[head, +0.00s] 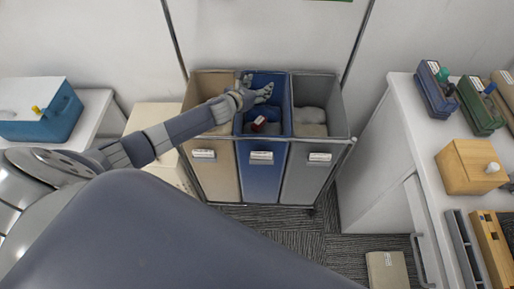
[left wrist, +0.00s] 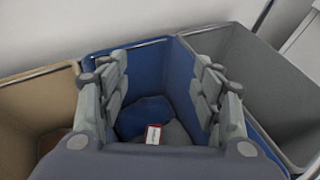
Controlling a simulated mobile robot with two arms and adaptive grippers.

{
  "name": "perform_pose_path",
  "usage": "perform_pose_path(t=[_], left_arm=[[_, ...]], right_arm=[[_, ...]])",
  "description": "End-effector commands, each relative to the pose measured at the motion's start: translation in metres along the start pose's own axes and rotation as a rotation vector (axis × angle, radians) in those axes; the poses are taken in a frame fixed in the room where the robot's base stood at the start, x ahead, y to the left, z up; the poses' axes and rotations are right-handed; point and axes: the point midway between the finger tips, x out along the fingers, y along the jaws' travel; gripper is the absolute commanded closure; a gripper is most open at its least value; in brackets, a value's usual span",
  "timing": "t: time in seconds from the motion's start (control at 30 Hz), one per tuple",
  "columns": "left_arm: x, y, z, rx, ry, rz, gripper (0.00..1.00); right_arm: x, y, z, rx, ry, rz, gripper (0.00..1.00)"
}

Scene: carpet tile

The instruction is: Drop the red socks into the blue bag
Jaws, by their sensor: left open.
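The blue bag (head: 262,172) is the middle of three bags in a wheeled frame; its inner wall shows in the left wrist view (left wrist: 152,68). A small red item with a white face (head: 259,124), which looks like the red socks, lies inside the blue bag on darker cloth. It also shows in the left wrist view (left wrist: 153,134), between and below the fingers, apart from them. My left gripper (head: 264,92) is open and empty above the blue bag's mouth, toward its back. The fingers also show in the left wrist view (left wrist: 162,82). My right gripper is not in view.
A beige bag (head: 212,170) stands left of the blue one and a grey bag (head: 306,172) with pale cloth stands right. A metal rail borders the bags. A white counter (head: 412,135) with boxes is at right; a teal case (head: 38,110) is at left.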

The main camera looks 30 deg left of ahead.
Motion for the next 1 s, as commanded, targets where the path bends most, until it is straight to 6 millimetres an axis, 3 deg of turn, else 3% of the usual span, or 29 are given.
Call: perform_pose_path(t=[0.6,0.8,1.0], left_arm=[[-0.091,0.0,-0.001,0.003,0.002,-0.001,0.41],[-0.107,0.0,0.0,0.0,0.0,0.0,0.41],[-0.11,0.0,0.001,0.0,-0.001,0.0,0.41]], right_arm=[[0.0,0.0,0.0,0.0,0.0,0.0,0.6],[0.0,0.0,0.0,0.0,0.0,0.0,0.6],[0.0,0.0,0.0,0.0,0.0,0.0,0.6]])
